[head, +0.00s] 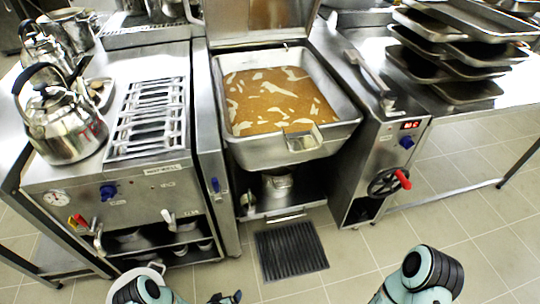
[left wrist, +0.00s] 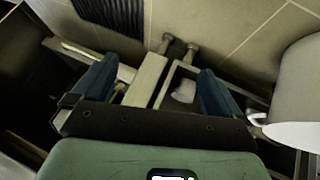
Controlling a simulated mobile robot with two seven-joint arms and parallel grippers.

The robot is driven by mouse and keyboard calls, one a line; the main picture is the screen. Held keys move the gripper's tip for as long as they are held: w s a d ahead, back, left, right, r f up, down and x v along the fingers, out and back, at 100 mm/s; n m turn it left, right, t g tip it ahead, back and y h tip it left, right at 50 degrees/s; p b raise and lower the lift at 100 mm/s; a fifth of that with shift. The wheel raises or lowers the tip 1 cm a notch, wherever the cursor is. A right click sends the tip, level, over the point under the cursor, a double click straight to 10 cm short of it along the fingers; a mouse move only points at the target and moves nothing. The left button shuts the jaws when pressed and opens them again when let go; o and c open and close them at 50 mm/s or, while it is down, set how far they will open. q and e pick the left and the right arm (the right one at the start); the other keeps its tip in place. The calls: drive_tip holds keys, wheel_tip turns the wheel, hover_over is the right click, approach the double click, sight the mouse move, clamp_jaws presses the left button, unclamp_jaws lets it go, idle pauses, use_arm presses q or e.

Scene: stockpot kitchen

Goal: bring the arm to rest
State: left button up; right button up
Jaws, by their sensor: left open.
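My left gripper shows at the bottom edge of the head view as a dark tip (head: 226,298), low over the floor in front of the cookers. In the left wrist view the left gripper (left wrist: 156,84) has its two blue fingers wide apart. Nothing is seen held between them. Part of my right arm (head: 420,278) shows at the bottom right of the head view, but its gripper is out of view.
A tilting pan (head: 339,130) with brown liquid stands ahead, with a dark floor grate (head: 290,252) below. A range (head: 130,172) with a kettle (head: 64,130) is left. Stacked trays (head: 470,92) are right. A white container (left wrist: 300,95) is close by the left gripper.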

use_arm(q)
drive_tip(key=s+d+r+n+g+h, duration=0.1)
drive_tip(key=s+d+r+g, duration=0.15)
drive_tip(key=s+r, duration=0.6)
drive_tip(key=s+d+r+g+h, duration=0.15)
drive_tip(key=s+r+g, duration=0.35)
drive_tip(key=s, duration=0.6)
wheel_tip(320, 180, up, 15)
drive_tip(key=s+p, duration=0.1)
drive_tip(key=p, duration=1.3)
drive_tip(key=shift+s+d+g+p, duration=0.25)
drive_tip(key=shift+d+g+p, duration=0.1)
drive_tip(key=shift+d+p, duration=0.1)
use_arm(e)
wheel_tip(320, 180, up, 14)
drive_tip(key=s+g, duration=0.1)
drive_tip(key=shift+s+a, duration=0.15)
drive_tip(key=shift+a, duration=0.25)
